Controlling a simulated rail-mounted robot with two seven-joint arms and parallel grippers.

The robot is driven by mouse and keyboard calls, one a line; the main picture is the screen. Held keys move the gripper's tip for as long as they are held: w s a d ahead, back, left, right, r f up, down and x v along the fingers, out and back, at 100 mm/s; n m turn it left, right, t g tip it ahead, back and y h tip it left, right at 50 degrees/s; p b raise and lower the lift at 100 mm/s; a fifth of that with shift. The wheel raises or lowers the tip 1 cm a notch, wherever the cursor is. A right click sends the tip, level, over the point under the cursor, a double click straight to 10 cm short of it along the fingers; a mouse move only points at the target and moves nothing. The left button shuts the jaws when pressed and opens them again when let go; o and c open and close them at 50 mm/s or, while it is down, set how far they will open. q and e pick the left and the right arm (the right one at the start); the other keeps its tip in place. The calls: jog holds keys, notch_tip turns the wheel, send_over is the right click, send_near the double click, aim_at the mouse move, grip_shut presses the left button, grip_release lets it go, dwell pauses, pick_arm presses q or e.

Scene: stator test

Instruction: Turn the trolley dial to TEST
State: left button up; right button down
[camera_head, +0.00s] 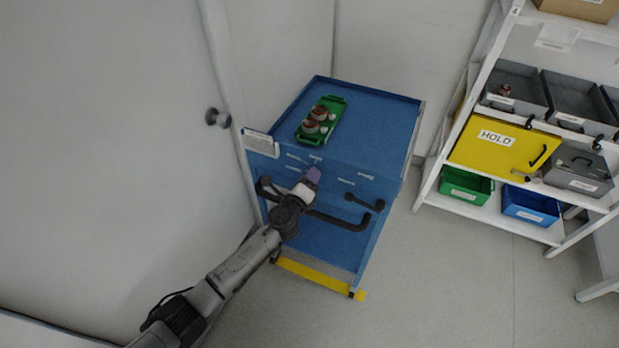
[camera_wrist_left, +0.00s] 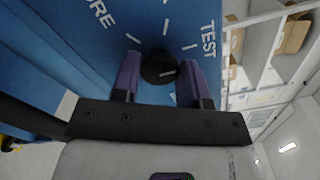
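The blue trolley (camera_head: 375,120) stands against the wall. Its front face carries small white labels around the dial, which is hidden behind my left gripper (camera_head: 311,177) in the head view. In the left wrist view the black round dial (camera_wrist_left: 158,66) sits between the two purple fingertips of my left gripper (camera_wrist_left: 160,74). The fingers appear to touch both sides of it. The label TEST (camera_wrist_left: 208,40) is to the right of the dial, and a partly cut-off label ending in RE (camera_wrist_left: 101,12) is at upper left. A small pale mark shows on the dial. My right gripper is out of view.
A green tray (camera_head: 321,121) with copper-coloured parts lies on the trolley top. A black handle (camera_head: 340,220) crosses the trolley front below the dial. A white shelf rack (camera_head: 490,207) with bins and a yellow HOLD box (camera_head: 500,150) stands right. Floor between is clear.

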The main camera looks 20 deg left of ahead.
pick_arm(q)
jog(key=o, duration=0.4)
jog(key=shift+o, duration=0.2)
jog(key=s+p, duration=0.2)
jog(key=s, duration=1.1)
jog(key=shift+s+a, duration=0.4)
jog(key=shift+a, duration=0.05)
